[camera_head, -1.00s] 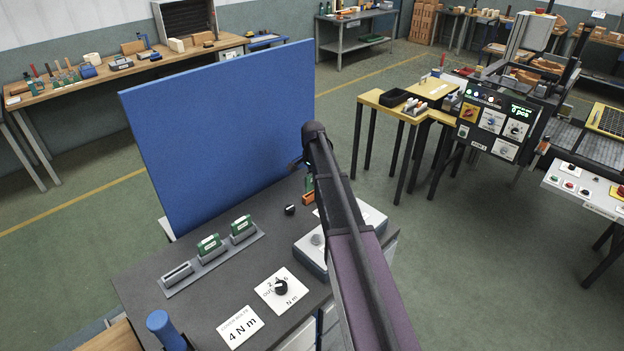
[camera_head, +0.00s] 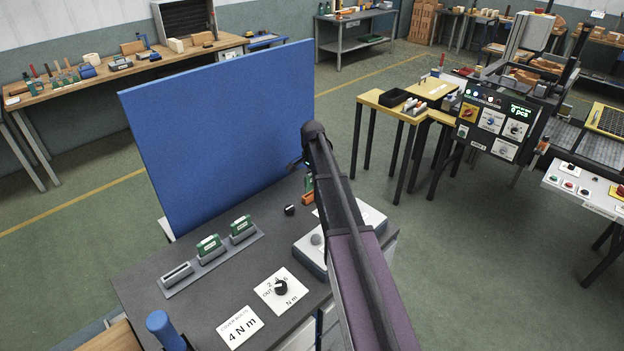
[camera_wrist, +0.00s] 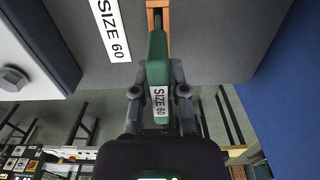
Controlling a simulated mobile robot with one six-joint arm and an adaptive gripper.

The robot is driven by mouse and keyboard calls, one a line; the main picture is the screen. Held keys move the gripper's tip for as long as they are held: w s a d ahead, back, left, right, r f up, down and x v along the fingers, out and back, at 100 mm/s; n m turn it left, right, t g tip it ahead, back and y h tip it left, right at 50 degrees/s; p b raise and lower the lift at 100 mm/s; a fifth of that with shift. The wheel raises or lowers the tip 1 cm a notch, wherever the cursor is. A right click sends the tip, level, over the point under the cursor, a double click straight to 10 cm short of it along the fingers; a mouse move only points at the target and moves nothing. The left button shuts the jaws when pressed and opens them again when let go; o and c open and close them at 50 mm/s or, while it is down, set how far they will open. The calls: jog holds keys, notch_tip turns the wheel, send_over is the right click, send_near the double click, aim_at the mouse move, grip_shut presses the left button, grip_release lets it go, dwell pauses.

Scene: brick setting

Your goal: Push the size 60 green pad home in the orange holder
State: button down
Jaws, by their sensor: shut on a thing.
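The green pad (camera_wrist: 158,62) carries a white "SIZE 60" label and sits between the two fingers of my gripper (camera_wrist: 158,88) in the wrist view. My gripper is shut on it. The orange holder (camera_wrist: 157,15) is at the top of the wrist view, and the pad's far end meets it or lies just in front of it; I cannot tell how deep it sits. In the head view the orange holder (camera_head: 308,199) shows beside my arm on the dark bench, with a bit of the green pad (camera_head: 308,183) above it. My arm hides most of the gripper there.
A grey rack (camera_head: 212,262) on the bench holds two other green pads and has one empty slot. A blue panel (camera_head: 225,135) stands behind the bench. A "SIZE 60" sign (camera_wrist: 110,28) lies beside the holder.

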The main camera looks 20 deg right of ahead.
aim_at(312, 190)
jog(key=shift+f+b, duration=2.05)
jog(key=c, duration=0.6)
grip_release()
jog(key=shift+o, duration=0.3)
jog(key=o, duration=0.4)
jog(key=shift+c, duration=0.2)
jog(key=shift+r, duration=0.15)
jog(key=shift+r+p, duration=2.9)
jog(key=shift+p, duration=0.15)
